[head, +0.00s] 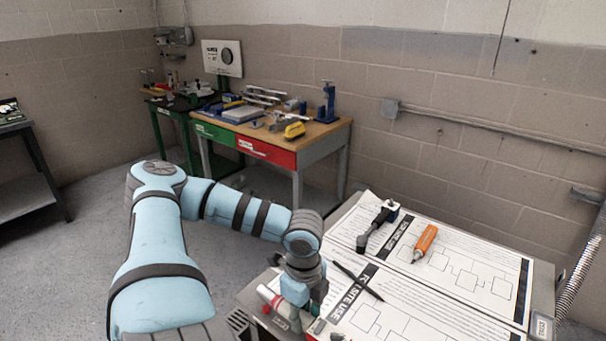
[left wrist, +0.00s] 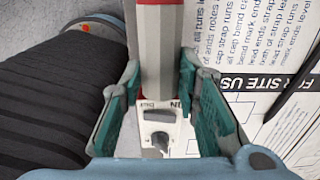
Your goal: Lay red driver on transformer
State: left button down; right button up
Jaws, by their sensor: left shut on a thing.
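My left gripper (head: 305,300) is at the near left edge of the paper-covered worktop. It is shut on a long red, white and grey tool (head: 272,297), which I take for the red driver. I cannot pick out the transformer with certainty. My right gripper is not in view.
The worktop carries printed sheets (head: 470,275), an orange-handled tool (head: 425,241), a black tool with a white block (head: 375,229) and a thin black rod (head: 357,281). A wooden-topped bench (head: 320,133) stands behind. A ridged hose (head: 580,266) hangs at the right.

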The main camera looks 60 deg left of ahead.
aim_at(304, 316)
pick_arm(q)
notch_tip(304, 316, down, 3)
jog(key=shift+r+b, duration=0.2)
jog(key=shift+b, duration=0.6)
jog(key=shift+s+d+r, duration=0.1)
jog(key=shift+s+r, duration=0.05)
jog(key=shift+r, duration=0.1)
jog(key=c, duration=1.6)
grip_release()
jog(key=shift+c, duration=0.2)
jog(key=o, duration=0.4)
jog(key=shift+w+f, duration=0.1)
jog(key=shift+w, duration=0.2)
jog(key=shift+s+r+p, duration=0.1)
jog(key=shift+r+p, duration=0.35)
jog(key=shift+p, duration=0.15)
notch_tip(304, 316, up, 11)
jog(key=p, duration=1.1)
jog(key=shift+r, duration=0.2)
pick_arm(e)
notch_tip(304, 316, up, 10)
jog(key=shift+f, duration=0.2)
pick_arm(q)
jog(key=shift+f, duration=0.1)
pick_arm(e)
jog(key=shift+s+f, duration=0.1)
